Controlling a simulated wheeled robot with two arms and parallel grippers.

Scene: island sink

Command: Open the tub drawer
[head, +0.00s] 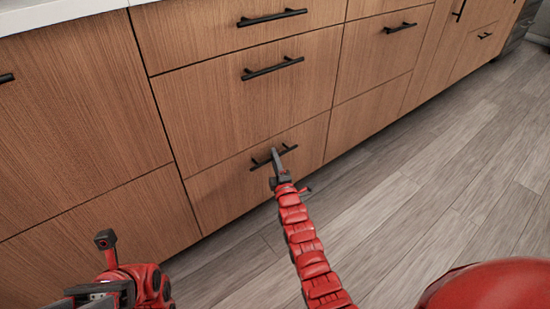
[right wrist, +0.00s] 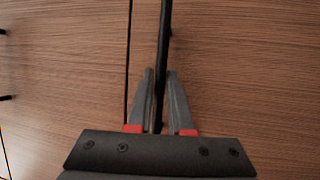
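The wood-grain bottom drawer (head: 225,190) sits low in the cabinet, with its front flush with the neighbouring fronts, so it looks closed. Its black bar handle (head: 260,163) is partly covered by my right gripper (head: 276,158). In the right wrist view the handle (right wrist: 164,40) runs between the two grey fingers of the gripper (right wrist: 160,88). The fingers lie close along both sides of it and look shut on it. My left arm shows at the lower left, with a dark part of the left gripper (head: 105,240); its fingers cannot be made out clearly.
Above are a middle drawer (head: 215,100) and a top drawer, both with black handles and closed. More cabinet fronts stand to the left and right. A white countertop (head: 50,14) edges the top left. The grey plank floor (head: 440,170) is clear on the right.

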